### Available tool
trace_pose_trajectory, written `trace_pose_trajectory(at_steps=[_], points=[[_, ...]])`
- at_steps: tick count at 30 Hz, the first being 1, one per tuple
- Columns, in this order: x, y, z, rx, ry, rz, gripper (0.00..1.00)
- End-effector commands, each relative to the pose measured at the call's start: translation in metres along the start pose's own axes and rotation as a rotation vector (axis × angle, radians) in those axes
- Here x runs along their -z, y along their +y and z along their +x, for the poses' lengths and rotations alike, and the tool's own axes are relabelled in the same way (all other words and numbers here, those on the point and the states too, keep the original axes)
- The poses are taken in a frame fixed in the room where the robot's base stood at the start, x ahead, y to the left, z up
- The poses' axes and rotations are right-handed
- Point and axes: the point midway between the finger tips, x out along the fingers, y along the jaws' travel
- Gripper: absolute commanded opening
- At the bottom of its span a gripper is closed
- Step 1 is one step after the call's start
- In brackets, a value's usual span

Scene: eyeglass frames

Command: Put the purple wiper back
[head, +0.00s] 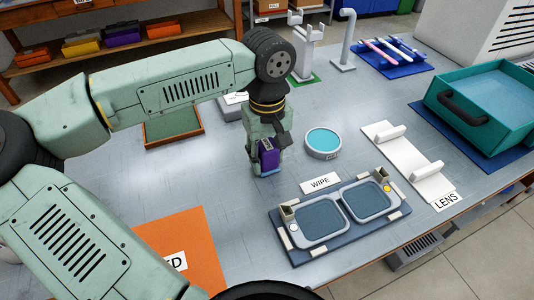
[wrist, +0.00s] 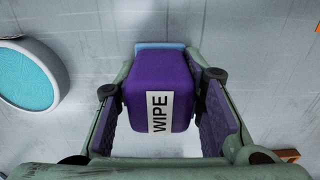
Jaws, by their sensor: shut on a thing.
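The purple wiper (wrist: 158,75) is a block with a white label reading WIPE and a light blue strip along its far edge. My gripper (wrist: 158,100) is shut on it, one finger on each side. In the head view my gripper (head: 266,160) points down with the purple wiper (head: 268,156) between its fingers, at or just above the grey table; any gap is hard to judge. A white card reading WIPE (head: 321,183) lies to the right, behind a dark tray (head: 300,248) holding two grey lens frames (head: 366,201).
A round dish with a teal top (head: 323,143) stands right of my gripper. A white rack (head: 410,165), a LENS card (head: 446,201) and a teal bin (head: 490,100) are farther right. A green-floored tray (head: 173,128) is behind my arm; an orange mat (head: 180,250) lies front left.

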Motion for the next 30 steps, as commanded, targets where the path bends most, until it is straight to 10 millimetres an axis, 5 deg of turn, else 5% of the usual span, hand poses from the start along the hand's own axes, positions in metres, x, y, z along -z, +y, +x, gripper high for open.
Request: trace_pose_trajectory(at_steps=[6, 7, 15, 30], points=[[0.0, 0.0, 0.005, 0.0, 0.0, 0.0, 0.14], [0.0, 0.0, 0.003, 0.0, 0.0, 0.0, 0.37], [0.0, 0.0, 0.003, 0.001, 0.0, 0.0, 0.55], [0.001, 0.0, -0.014, -0.001, 0.003, -0.001, 0.56]])
